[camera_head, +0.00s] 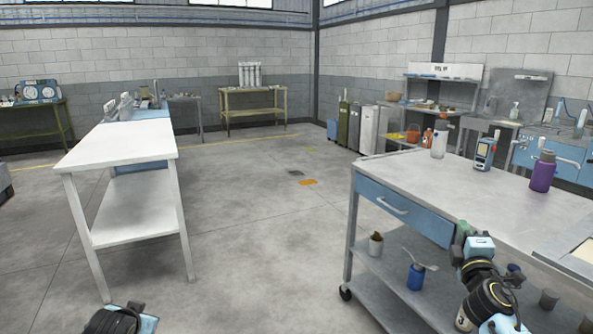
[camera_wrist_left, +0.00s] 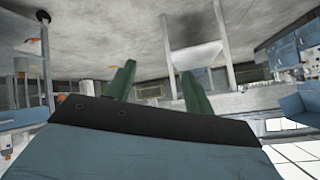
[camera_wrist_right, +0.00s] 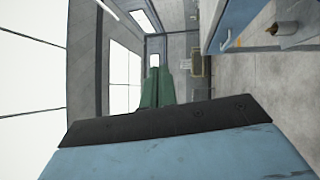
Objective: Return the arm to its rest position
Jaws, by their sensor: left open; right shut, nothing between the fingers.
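My right arm shows at the lower right in the head view, in front of the workbench cart (camera_head: 520,204). Its gripper (camera_head: 461,236) is beside the cart's near edge, partly seen from behind. In the right wrist view the two green fingers of my right gripper (camera_wrist_right: 157,87) lie together with nothing between them. In the left wrist view the green fingers of my left gripper (camera_wrist_left: 157,80) are spread apart and empty. Only a dark and blue part of my left arm shows at the bottom left of the head view; its fingers are hidden there.
The cart carries a purple bottle (camera_head: 543,172), a clear bottle (camera_head: 439,144) and a blue handheld device (camera_head: 484,154). Its lower shelf holds a blue cup (camera_head: 416,277) and a brown-topped container (camera_head: 376,245). A white table (camera_head: 122,144) stands left.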

